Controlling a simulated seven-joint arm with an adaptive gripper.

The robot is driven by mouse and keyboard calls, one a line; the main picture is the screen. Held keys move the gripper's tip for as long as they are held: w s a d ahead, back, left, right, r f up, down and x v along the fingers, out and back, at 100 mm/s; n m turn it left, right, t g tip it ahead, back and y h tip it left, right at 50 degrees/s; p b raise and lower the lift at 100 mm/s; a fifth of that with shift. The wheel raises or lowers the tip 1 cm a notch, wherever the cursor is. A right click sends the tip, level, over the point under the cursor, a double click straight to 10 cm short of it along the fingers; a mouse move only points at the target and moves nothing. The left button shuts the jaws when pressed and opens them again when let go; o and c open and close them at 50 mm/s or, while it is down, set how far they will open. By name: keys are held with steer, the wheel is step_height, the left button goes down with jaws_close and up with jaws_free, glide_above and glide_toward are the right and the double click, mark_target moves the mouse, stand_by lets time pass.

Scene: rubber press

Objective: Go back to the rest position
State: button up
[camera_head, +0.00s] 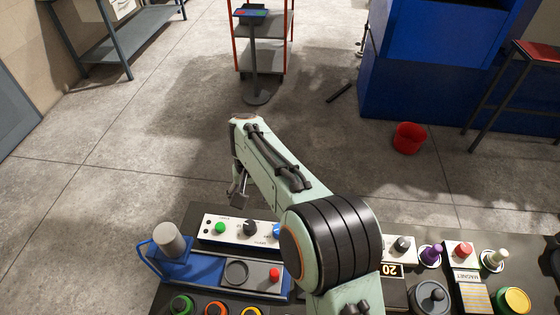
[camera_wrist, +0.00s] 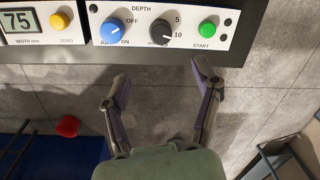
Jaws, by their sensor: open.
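My gripper (camera_head: 238,190) hangs at the end of my raised, bent arm, beyond the far edge of the dark worktop (camera_head: 205,208) in the head view. In the wrist view, my gripper (camera_wrist: 163,88) has its two fingers spread wide apart with nothing between them. The fingertips appear close to the edge of a white control panel (camera_wrist: 185,12). The panel carries a blue knob (camera_wrist: 113,30), a black depth knob (camera_wrist: 160,33) and a green start button (camera_wrist: 207,29). I cannot tell whether the fingers touch anything.
A blue fixture (camera_head: 160,272) with a grey cylinder (camera_head: 170,240) stands at the worktop's left. More buttons and knobs line the right, including a yellow one (camera_head: 515,300). My arm hides the middle. A red bucket (camera_head: 408,138) stands on the floor beyond. Open floor lies left.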

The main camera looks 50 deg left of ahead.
steer(key=w+d+r+m+t+y, duration=0.1)
steer(key=w+d+r+m, duration=0.1)
steer(key=w+d+r, duration=0.4)
steer(key=w+d+r+m+t+y, duration=0.1)
steer(key=w+d+r+m, duration=0.1)
steer(key=w+r, duration=0.45)
steer(key=w+d+r+m+t, duration=0.1)
steer(key=w+d+r, duration=0.15)
steer(key=d, duration=0.35)
steer(key=w+d+r+m, duration=0.1)
steer(key=w+d+r, duration=0.1)
steer(key=w+d, duration=0.35)
steer(key=s+d+r+m+t+h, duration=0.1)
steer(key=s+d+r+m, duration=0.1)
steer(key=d, duration=0.5)
steer(key=s+d+r+m, duration=0.1)
steer(key=s+d, duration=0.1)
steer(key=d, duration=0.6)
steer(key=s+d+f+m+h, duration=0.1)
steer(key=s+d+f+m, duration=0.15)
steer(key=s+d, duration=0.7)
steer(key=s+f+g, duration=0.3)
steer(key=s+f, duration=0.4)
steer(key=s, duration=0.2)
steer(key=shift+s+d+f+g+y, duration=0.2)
steer(key=shift+s+f+g+y, duration=0.1)
steer(key=shift+s+f, duration=0.1)
